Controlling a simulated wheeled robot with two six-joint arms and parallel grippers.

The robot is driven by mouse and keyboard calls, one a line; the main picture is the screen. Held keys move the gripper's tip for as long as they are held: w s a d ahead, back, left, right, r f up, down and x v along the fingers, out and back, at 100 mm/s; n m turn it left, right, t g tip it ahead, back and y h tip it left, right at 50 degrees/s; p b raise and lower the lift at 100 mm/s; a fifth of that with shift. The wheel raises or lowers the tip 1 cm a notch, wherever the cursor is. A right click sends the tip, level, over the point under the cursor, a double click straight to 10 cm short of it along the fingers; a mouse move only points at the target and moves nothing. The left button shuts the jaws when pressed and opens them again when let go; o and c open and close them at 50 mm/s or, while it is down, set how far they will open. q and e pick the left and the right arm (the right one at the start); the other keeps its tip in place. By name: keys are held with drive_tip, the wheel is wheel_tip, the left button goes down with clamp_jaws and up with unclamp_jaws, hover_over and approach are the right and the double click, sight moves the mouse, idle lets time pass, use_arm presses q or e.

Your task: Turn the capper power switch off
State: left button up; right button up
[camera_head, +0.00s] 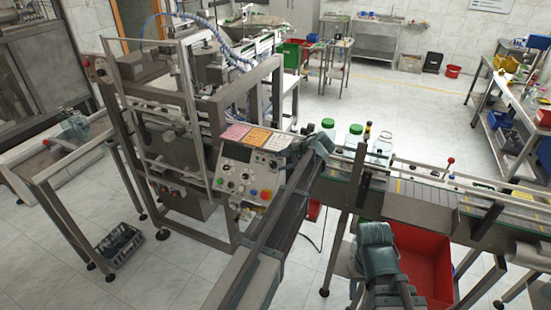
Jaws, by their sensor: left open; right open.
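The capper's control panel (238,180) faces me near the middle of the head view. It has pink and orange labels on top, and dials, knobs and coloured buttons below. I cannot tell which small control is the power switch. My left gripper (308,133) is beside the panel's upper right edge, apart from the lower buttons; its fingers are small and partly hidden, but it is open. My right gripper (374,238) is lower right of the panel, over the front of the conveyor area, open, with no held thing visible.
The capper frame (190,120) stands behind and left of the panel. A conveyor (420,200) runs to the right. A red bin (425,262) is below the conveyor. A steel table (70,165) stands at left.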

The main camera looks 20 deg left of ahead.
use_arm(q)
drive_tip(key=p+v, duration=0.4)
drive_tip(key=v, duration=0.4)
drive_tip(key=shift+d, duration=0.1)
drive_tip(key=s+d+f+n+g+h+b, duration=0.1)
drive_tip(key=s+d+f+h+b, duration=0.1)
drive_tip(key=s+d+f+b, duration=0.3)
drive_tip(key=s+d+f+n+g+h+b, duration=0.1)
drive_tip(key=s+d+f+h+b, duration=0.2)
drive_tip(key=s+d+f+b, duration=0.3)
drive_tip(key=s+d+f+n+g+h+b, duration=0.1)
drive_tip(key=s+d+f+b, duration=0.5)
drive_tip(key=s+f, duration=0.7)
drive_tip(key=s+d+h, duration=0.1)
drive_tip(key=s, duration=0.9)
drive_tip(key=shift+d+f+n+g+h, duration=0.2)
drive_tip(key=shift+n+g+h, duration=0.1)
drive_tip(key=shift+n, duration=0.1)
drive_tip(key=shift+c, duration=0.3)
